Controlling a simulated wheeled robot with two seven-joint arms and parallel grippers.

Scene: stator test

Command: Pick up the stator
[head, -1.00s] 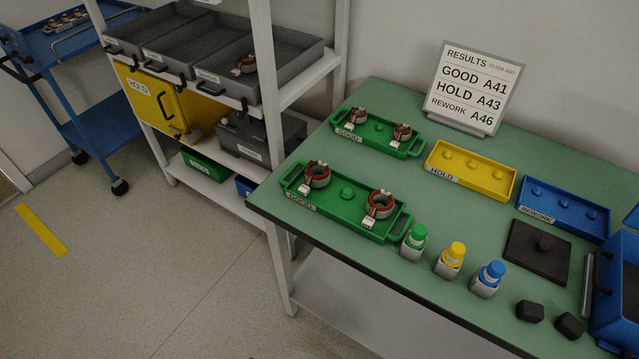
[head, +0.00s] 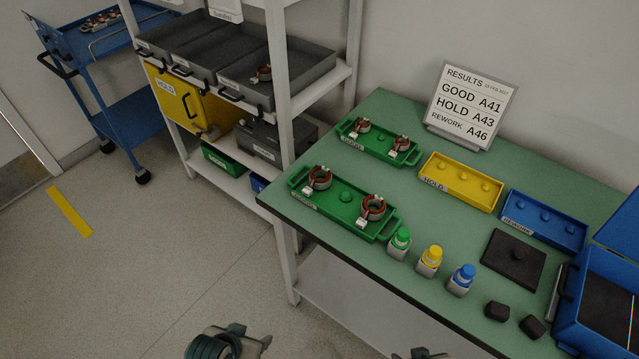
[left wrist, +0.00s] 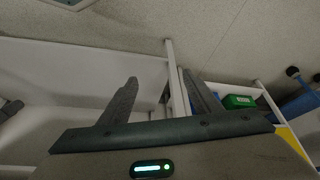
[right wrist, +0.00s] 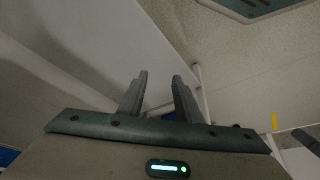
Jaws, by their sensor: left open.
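Two red-and-grey stators stand in the near green tray (head: 340,223): one at its left end (head: 320,178), one at its right end (head: 373,208). Two more stators, left (head: 362,125) and right (head: 401,144), sit in the far green tray (head: 375,147). Another stator (head: 264,73) lies in a grey shelf bin. My left gripper (left wrist: 160,77) is open and empty in the left wrist view. My right gripper (right wrist: 161,75) has its fingers apart with nothing between them. Only parts of my arms show at the head view's bottom edge, away from the stators.
The green table (head: 407,271) also holds a yellow tray (head: 462,191), a blue tray (head: 543,228), several bottles (head: 430,261), a black fixture (head: 514,262) and a results sign (head: 470,105). A shelf rack (head: 293,150) and blue cart (head: 85,85) stand left. Floor in front is clear.

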